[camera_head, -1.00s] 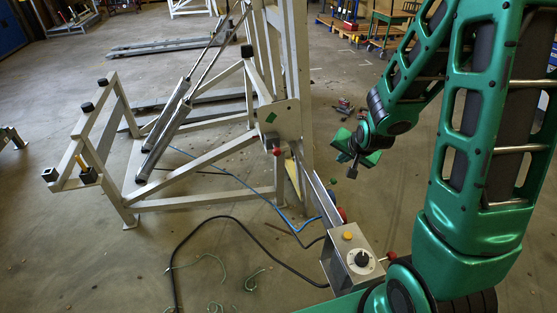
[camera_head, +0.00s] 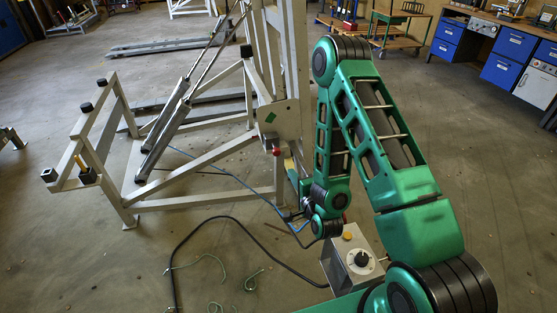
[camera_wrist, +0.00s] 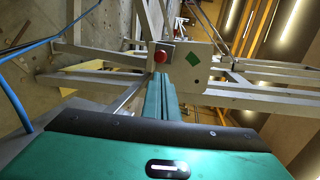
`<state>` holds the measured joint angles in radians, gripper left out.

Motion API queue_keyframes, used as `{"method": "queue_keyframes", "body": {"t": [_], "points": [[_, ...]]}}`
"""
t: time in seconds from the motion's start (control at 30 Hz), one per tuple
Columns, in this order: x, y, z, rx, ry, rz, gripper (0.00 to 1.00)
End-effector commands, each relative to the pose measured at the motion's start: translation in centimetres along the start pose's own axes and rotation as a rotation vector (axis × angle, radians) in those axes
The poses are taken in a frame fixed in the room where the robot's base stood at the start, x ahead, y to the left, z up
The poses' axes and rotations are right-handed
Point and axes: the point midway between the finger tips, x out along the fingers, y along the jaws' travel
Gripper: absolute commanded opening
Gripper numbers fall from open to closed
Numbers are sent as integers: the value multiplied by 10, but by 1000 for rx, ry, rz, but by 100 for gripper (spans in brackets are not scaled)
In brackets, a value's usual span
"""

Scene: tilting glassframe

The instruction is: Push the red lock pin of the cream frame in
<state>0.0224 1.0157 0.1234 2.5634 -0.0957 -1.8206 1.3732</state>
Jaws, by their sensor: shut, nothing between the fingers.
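The cream frame (camera_head: 185,162) stands left of my arm in the head view. Its red lock pin (camera_head: 277,151) shows as a round red knob on the front of the frame, below the plate with the green diamond. In the wrist view the red pin (camera_wrist: 160,56) sits at top centre, beside the plate (camera_wrist: 198,64). My gripper (camera_wrist: 161,78) is shut and empty. Its green fingers point toward the pin and end just below it in the picture; I cannot tell whether they touch. In the head view my gripper (camera_head: 293,172) is partly hidden and lies a little below and right of the pin.
A control box (camera_head: 352,262) with a yellow button and black knob stands below my arm. A black cable (camera_head: 205,222) and a blue hose (camera_wrist: 14,100) run near the frame. Open floor lies in front of the frame.

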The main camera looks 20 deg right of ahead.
Motion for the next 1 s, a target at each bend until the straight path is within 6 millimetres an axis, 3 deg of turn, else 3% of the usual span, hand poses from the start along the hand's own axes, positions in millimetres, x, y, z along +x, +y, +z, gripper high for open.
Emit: {"method": "queue_keyframes", "body": {"t": [0.17, 0.7, 1.0], "points": [[14, 0, 1, 6, 0, -9, 0], [110, 0, 1, 5, 0, -6, 0], [136, 0, 3, 3, -2, -4, 0]]}}
